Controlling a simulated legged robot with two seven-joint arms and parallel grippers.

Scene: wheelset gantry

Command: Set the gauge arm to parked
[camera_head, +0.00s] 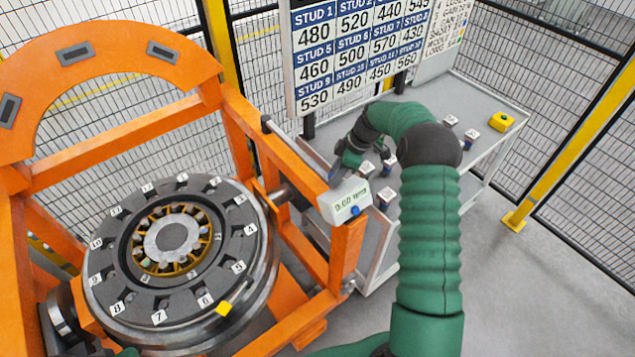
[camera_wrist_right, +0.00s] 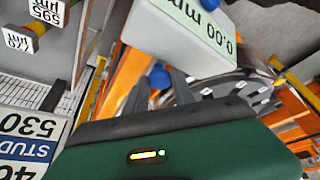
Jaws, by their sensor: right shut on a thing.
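The gauge's white readout box (camera_head: 345,200), showing 0.00 mm, sits at the near end of the orange frame's right beam. It looms close in the right wrist view (camera_wrist_right: 180,35), with a blue button on its face. A thin grey bar (camera_head: 298,150) runs along the beam behind it; I cannot tell whether this is the gauge arm. My left gripper is out of view.
A grey bench (camera_head: 490,150) behind holds several labelled blocks and a yellow box (camera_head: 502,121). A stud-value board (camera_head: 360,50) stands behind.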

